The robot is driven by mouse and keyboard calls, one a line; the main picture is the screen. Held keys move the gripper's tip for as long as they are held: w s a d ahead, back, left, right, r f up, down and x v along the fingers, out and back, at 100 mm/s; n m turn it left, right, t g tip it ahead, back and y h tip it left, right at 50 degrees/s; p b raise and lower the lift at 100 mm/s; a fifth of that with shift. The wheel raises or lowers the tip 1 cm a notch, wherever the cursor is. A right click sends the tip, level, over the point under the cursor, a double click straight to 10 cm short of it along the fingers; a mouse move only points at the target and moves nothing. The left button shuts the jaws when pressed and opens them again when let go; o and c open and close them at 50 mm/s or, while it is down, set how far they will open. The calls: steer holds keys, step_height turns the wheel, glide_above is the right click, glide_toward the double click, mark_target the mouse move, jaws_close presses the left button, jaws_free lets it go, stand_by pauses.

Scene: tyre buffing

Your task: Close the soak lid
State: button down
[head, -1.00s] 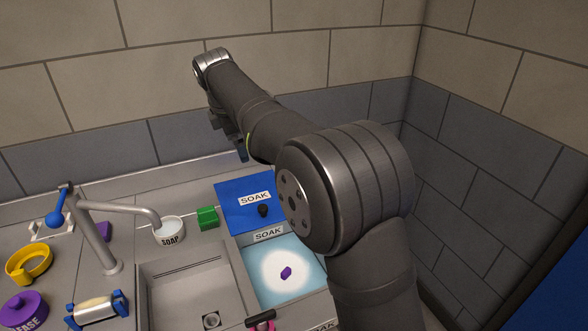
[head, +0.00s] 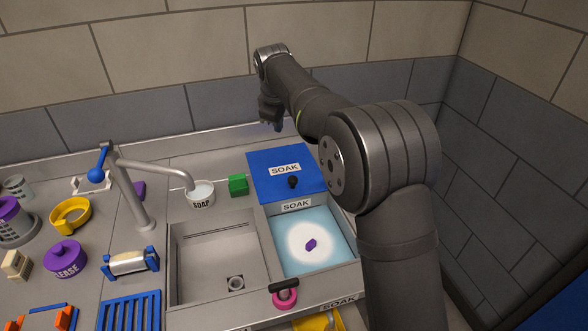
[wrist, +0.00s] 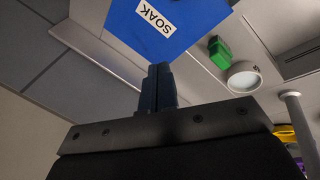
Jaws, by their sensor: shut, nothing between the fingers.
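The blue soak lid (head: 268,182) lies flat behind the soak basin, with a "SOAK" label and a black knob (head: 292,182) near its front edge. The soak basin (head: 340,259) is uncovered and holds light-blue liquid with a small purple piece (head: 311,245) in it. My gripper (head: 275,126) is above and behind the lid's rear edge, apart from it. In the wrist view my gripper (wrist: 159,68) has its dark fingers together with nothing between them, and the lid (wrist: 186,12) shows beyond the fingertips. The knob is out of the wrist view.
A green block (head: 238,185) and a soap cup (head: 201,196) stand left of the lid. A tap (head: 131,190) reaches over the counter beside the empty sink (head: 200,270). A pink-and-black tool (head: 285,297) sits at the front rim. The wall is close behind my gripper.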

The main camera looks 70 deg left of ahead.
steer(key=w+a+f+m+g, duration=0.1)
steer(key=w+f+m, duration=0.1)
steer(key=f+m, duration=0.3)
steer(key=w+a+f+m, duration=0.2)
steer(key=f+m, duration=0.3)
glide_toward(286, 175)
steer(key=a+f, duration=0.1)
steer(key=f, duration=0.1)
steer(key=a+f, duration=0.2)
steer(key=shift+w+a+f, duration=0.15)
steer(key=shift+a+f, duration=0.05)
steer(key=shift+f, duration=0.15)
steer(key=shift+d+r, duration=0.2)
steer(key=shift+d, duration=0.35)
steer(key=shift+d+r, duration=0.2)
steer(key=shift+d, duration=1.3)
steer(key=d, duration=2.6)
steer(key=shift+d, duration=0.25)
steer(key=shift+a+f, duration=0.1)
steer(key=shift+a, duration=0.05)
